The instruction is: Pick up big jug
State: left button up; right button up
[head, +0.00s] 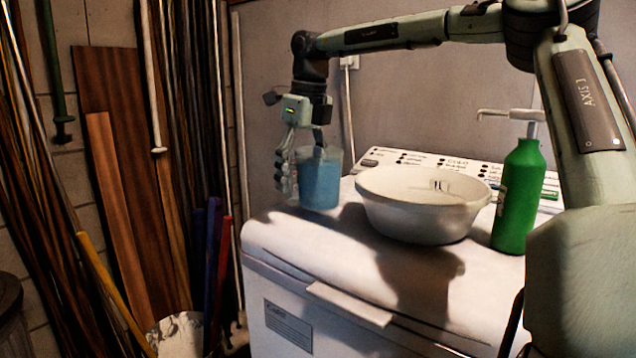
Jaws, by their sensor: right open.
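The big jug (320,182), a translucent container with blue contents, stands upright on the left end of the white washing machine top. My right gripper (291,172) points down at the jug's left side and overlaps its upper left edge in the head view. The gripper is open. One finger hangs along the jug's left side. The other is partly hidden near the rim, and I cannot tell whether either finger touches the jug. My left gripper is not in view.
A white basin (421,204) stands right of the jug, with a green pump bottle (518,196) beyond it. The washing machine (330,270) has a control panel at the back. Planks and poles (120,190) lean on the left wall, with a white bucket (178,335) below.

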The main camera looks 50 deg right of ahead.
aim_at(294, 214)
jog(key=f, duration=0.1)
jog(key=w+f, duration=0.1)
jog(key=f, duration=0.3)
jog(key=shift+w+d+f+p, duration=0.15)
jog(key=shift+w+p, duration=0.25)
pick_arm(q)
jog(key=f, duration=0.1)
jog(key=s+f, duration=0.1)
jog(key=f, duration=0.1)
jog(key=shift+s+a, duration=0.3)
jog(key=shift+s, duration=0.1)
pick_arm(e)
grip_shut()
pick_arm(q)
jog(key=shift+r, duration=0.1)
